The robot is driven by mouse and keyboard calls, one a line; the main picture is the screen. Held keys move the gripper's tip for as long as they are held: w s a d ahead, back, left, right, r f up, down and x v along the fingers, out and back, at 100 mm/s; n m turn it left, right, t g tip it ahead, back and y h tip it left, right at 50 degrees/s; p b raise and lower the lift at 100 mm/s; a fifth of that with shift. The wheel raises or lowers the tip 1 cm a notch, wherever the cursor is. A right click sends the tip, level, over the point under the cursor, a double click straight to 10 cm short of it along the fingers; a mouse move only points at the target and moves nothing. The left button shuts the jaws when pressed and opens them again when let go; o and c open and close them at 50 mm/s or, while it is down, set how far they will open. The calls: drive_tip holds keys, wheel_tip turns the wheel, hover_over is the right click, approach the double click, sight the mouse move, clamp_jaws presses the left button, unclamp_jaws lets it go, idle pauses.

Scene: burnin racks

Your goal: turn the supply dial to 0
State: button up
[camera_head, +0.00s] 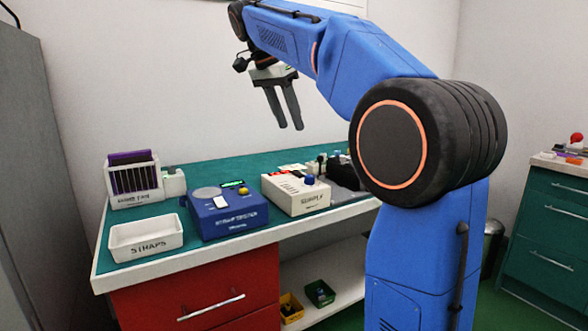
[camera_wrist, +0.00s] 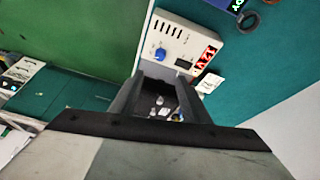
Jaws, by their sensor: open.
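The supply (camera_head: 296,195) is a cream box on the green bench top, with a blue dial (camera_head: 309,180) on its upper face. In the wrist view the supply (camera_wrist: 180,33) lies ahead of the fingers, with its blue dial (camera_wrist: 161,54) and a red lit display (camera_wrist: 206,57). I cannot read the dial's setting. My gripper (camera_head: 285,126) is open and empty, raised well above the bench and pointing down. In the wrist view its dark fingers (camera_wrist: 162,100) show below the dial, apart from it.
A blue tester box (camera_head: 228,213) stands left of the supply. A white straps tray (camera_head: 146,238) and a rack of dark boards (camera_head: 134,180) are at the bench's left. Dark items (camera_head: 343,172) stand close right of the supply.

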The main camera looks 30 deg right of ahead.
sight(309, 176)
drive_tip(key=x, duration=1.7)
drive_tip(key=shift+w+f, duration=0.1)
drive_tip(key=shift+f, duration=0.1)
drive_tip(key=shift+c, duration=0.5)
drive_tip(key=c, duration=0.9)
